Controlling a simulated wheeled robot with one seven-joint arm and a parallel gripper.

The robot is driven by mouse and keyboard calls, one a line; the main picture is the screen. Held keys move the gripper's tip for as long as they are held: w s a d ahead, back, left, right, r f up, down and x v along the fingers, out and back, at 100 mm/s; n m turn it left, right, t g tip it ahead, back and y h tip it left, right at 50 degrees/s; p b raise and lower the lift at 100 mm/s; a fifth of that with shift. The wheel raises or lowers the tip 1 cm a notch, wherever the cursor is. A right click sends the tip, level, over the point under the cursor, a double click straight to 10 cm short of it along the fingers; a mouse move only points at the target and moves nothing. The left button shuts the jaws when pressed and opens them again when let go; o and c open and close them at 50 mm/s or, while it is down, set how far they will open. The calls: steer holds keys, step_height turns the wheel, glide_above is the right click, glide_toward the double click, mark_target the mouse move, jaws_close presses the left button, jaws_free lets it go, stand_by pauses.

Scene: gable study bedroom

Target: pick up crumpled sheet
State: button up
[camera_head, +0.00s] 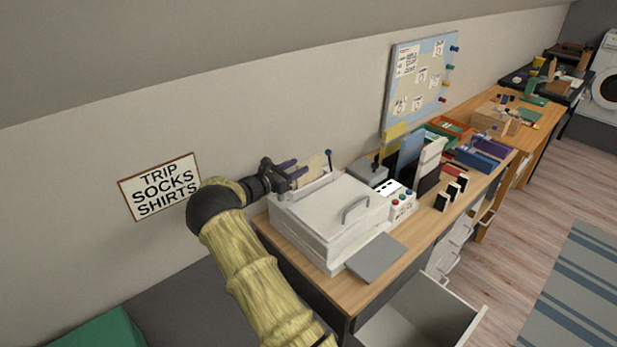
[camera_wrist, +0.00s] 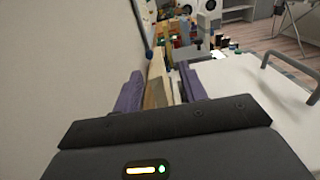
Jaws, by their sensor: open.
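A cream-tan sheet (camera_head: 314,166), seemingly the crumpled sheet, stands up at the back of the white printer (camera_head: 325,215), near the wall. Its creases are too small to make out. My gripper (camera_head: 293,169) is open, with purple fingers, at the back left of the printer and just left of the sheet. In the wrist view, a tan upright piece (camera_wrist: 157,88), likely the same sheet, shows between the two spread fingers of my gripper (camera_wrist: 161,90). I cannot tell whether the fingers touch it. The sheet's lower part is hidden.
The wall runs close along the gripper's left side. The printer has a raised lid handle (camera_head: 355,209) and a grey front tray (camera_head: 376,258). A button box (camera_head: 398,203) and upright files (camera_head: 428,165) stand to the right. A drawer (camera_head: 425,318) hangs open below the desk.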

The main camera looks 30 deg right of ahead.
mark_target(306, 160)
steer(key=shift+d, duration=0.15)
steer(key=d, duration=0.2)
steer(key=w+d+p, duration=0.1)
steer(key=d, duration=0.1)
steer(key=shift+w+d+f, duration=0.1)
steer(key=shift+d+f, duration=0.1)
steer(key=shift+d, duration=0.2)
stand_by(0.3)
jaws_close()
